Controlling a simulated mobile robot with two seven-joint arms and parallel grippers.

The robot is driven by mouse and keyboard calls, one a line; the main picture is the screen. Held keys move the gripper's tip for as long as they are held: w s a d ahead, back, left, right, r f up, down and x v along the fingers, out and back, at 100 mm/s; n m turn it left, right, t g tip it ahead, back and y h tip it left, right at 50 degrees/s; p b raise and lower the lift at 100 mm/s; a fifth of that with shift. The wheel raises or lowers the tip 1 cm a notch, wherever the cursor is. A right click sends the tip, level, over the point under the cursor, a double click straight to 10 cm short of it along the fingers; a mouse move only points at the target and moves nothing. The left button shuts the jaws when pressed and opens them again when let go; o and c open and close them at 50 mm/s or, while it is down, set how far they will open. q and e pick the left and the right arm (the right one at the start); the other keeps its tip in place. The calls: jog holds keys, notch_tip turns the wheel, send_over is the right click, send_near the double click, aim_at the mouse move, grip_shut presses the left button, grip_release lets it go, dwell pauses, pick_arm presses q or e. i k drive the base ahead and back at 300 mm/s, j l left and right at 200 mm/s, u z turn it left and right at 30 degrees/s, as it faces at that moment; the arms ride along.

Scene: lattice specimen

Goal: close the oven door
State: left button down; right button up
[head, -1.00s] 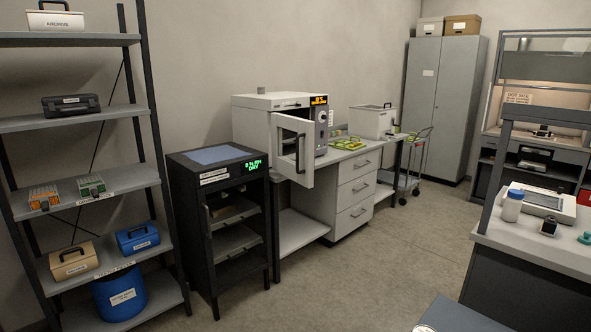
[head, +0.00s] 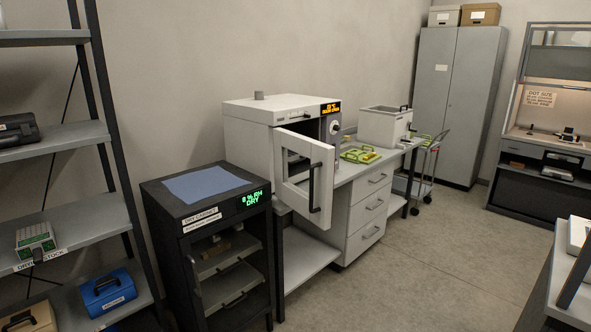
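The oven (head: 248,137) is a white box on the bench against the back wall, with an orange-lit display and a dial on its right side. Its door (head: 291,196) stands open, swung out toward me, with a window in a white frame. A dark vertical handle (head: 315,187) is on the door's right edge. Part of the dark oven opening shows above and behind the door. Neither of my grippers is in the head view.
A black dry cabinet (head: 165,195) stands left of the oven, close to the door. A shelf rack (head: 95,137) is at the far left. Drawers (head: 368,207) and a white bath (head: 382,125) are right of the oven. The floor (head: 420,270) in front is clear.

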aim_at(316, 206)
jog(key=i+j, duration=0.25)
jog(key=i+j+z, duration=0.15)
jog(key=j, duration=0.25)
jog(key=i+j, duration=0.3)
jog(key=i+j+z, duration=0.1)
jog(key=j, duration=0.3)
jog(key=i, duration=0.1)
